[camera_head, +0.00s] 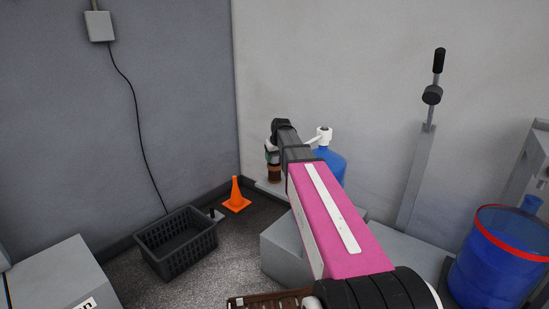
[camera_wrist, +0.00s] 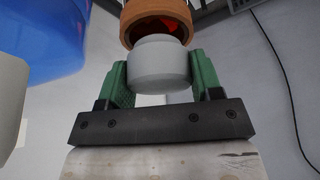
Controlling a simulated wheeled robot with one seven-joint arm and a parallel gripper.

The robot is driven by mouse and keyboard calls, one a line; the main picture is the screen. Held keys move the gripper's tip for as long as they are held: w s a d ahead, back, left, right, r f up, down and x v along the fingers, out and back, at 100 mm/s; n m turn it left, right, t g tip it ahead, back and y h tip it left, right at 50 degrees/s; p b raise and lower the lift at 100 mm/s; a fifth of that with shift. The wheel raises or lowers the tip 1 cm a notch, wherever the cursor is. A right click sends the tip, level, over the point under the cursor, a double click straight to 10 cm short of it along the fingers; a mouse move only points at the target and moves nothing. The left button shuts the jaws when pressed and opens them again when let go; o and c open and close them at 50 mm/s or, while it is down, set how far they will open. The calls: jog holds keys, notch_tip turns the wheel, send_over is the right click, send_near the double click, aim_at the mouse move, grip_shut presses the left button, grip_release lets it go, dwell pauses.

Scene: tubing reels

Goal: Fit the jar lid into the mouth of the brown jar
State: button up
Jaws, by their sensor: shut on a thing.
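The jar lid (camera_wrist: 158,66) is a pale grey, rounded cylinder. My gripper (camera_wrist: 156,80) is shut on it, with one green finger on each side. The brown jar (camera_wrist: 129,27) is just beyond the lid at the top of the wrist view. Part of its open mouth shows dark with a red-orange patch, and the lid covers the near part of the rim. In the head view the brown jar (camera_head: 274,174) stands directly below my gripper (camera_head: 272,153). I cannot tell whether lid and jar touch.
A blue bottle (camera_head: 330,163) with a white top stands close to the right of the jar, partly behind my arm. An orange cone (camera_head: 236,196) and a dark crate (camera_head: 176,245) are on the floor to the left. A blue drum (camera_head: 493,262) stands far right.

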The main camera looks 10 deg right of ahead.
jog(key=shift+f, duration=0.9)
dwell(0.3)
jog(key=o, duration=1)
jog(key=v, duration=1.1)
